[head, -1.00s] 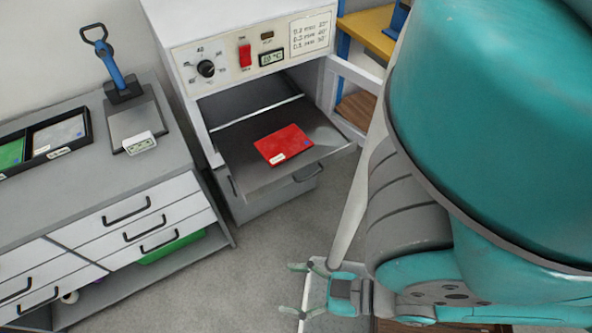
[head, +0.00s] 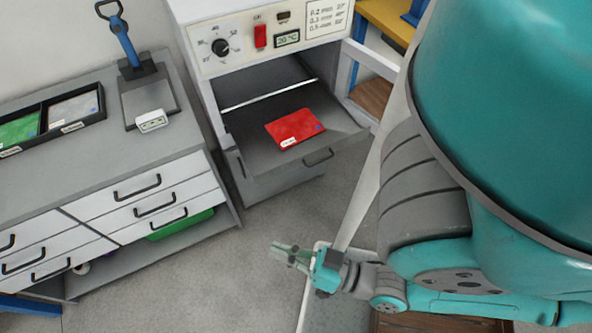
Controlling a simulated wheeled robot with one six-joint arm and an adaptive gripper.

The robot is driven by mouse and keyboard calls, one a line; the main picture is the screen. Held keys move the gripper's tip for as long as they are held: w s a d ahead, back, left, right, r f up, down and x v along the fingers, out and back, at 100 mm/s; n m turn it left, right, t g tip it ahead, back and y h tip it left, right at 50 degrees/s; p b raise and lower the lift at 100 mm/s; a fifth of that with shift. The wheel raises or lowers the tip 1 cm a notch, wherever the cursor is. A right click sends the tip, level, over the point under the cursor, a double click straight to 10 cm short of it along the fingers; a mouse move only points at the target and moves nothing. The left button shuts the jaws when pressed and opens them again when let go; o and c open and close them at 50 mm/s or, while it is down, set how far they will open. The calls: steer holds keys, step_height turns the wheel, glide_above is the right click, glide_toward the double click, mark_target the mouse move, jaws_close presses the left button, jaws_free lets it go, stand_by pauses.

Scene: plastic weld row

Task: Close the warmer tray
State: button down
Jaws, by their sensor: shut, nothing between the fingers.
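The warmer (head: 262,50) is a white cabinet with a dial, a red switch and a small display on its front panel. Its grey warmer tray (head: 250,165) is pulled out below the panel and stands open. A red sheet (head: 295,128) with a small white label lies on the tray. The tray's dark handle (head: 318,157) is on its front edge. My gripper (head: 276,250) is shut and empty, in front of and below the tray, over the floor and apart from the handle.
A grey bench (head: 60,175) with several drawers stands at left, holding a black divided bin (head: 75,127) and a blue-handled press (head: 127,45). A yellow shelf (head: 385,25) is at the back right. Floor (head: 225,270) between bench and warmer is clear.

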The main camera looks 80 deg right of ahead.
steer(key=w+d+m+t+h, duration=0.1)
steer(key=w+d+m+h, duration=0.2)
steer(key=d+m+h, duration=0.6)
steer(key=m+g+h, duration=0.7)
steer(key=m+g, duration=1.4)
steer(key=m, duration=0.2)
glide_toward(295, 165)
steer(key=shift+s+d, duration=1.65)
steer(key=shift+s, duration=0.05)
steer(key=shift+w+d, duration=1.35)
steer(key=shift+d, duration=0.15)
